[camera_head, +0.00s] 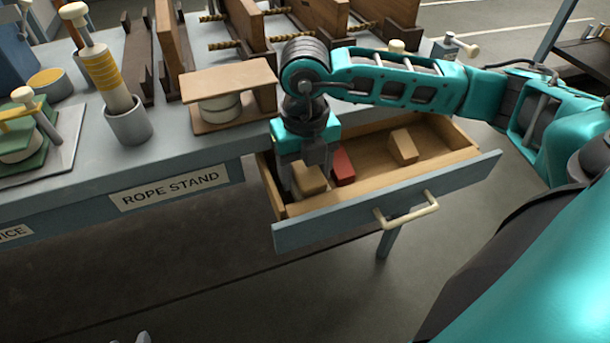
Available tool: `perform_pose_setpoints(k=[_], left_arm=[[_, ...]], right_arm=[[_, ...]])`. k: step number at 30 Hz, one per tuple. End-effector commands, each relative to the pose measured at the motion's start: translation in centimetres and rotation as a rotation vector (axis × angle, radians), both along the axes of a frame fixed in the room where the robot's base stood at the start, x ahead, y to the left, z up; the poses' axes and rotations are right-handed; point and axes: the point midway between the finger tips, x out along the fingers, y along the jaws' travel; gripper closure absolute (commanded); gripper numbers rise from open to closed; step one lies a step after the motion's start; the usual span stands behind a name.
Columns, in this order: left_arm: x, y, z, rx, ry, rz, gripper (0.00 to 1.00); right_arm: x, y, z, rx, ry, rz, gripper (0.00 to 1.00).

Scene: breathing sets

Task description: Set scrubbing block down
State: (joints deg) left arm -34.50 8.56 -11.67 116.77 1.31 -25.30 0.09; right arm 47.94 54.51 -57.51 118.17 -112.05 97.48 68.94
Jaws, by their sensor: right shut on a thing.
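My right gripper (308,184) points down into the open drawer (388,210) at its left end. It is shut on a tan block (310,178), which I take to be the scrubbing block. The fingers hide part of the block, and I cannot tell whether it touches the drawer floor. A red block (343,166) lies just right of the gripper in the drawer. Another tan block (403,146) lies farther right. Small grey tips at the bottom edge may be my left gripper (131,339); its opening is unclear.
The drawer's front panel and pale handle (408,211) face me. Bare drawer floor lies between the red block and the right tan block. On the bench above stand a wooden stand (228,80), a cylinder in a grey cup (128,122) and upright boards with rope.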

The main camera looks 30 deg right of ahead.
Motion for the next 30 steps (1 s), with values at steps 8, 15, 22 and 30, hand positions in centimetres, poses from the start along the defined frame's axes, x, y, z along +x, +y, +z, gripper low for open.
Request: perform_pose_setpoints(k=[8,15,22,30], left_arm=[[0.1,-0.1,-0.1,-0.001,-0.001,-0.002,0.57],[0.2,-0.1,-0.4,-0.003,0.0,-0.002,0.57],[0.2,-0.1,-0.3,-0.003,-0.001,-0.002,0.57],[0.2,-0.1,0.3,-0.003,-0.007,-0.002,0.57]], right_arm=[[0.0,0.0,-1.6,0.001,-0.001,0.001,0.75],[0.0,0.0,-2.0,0.001,0.0,0.001,0.35],[0.0,0.0,-1.9,0.001,0.0,0.001,0.26],[0.1,0.0,-0.6,0.002,-0.004,0.001,0.26]])
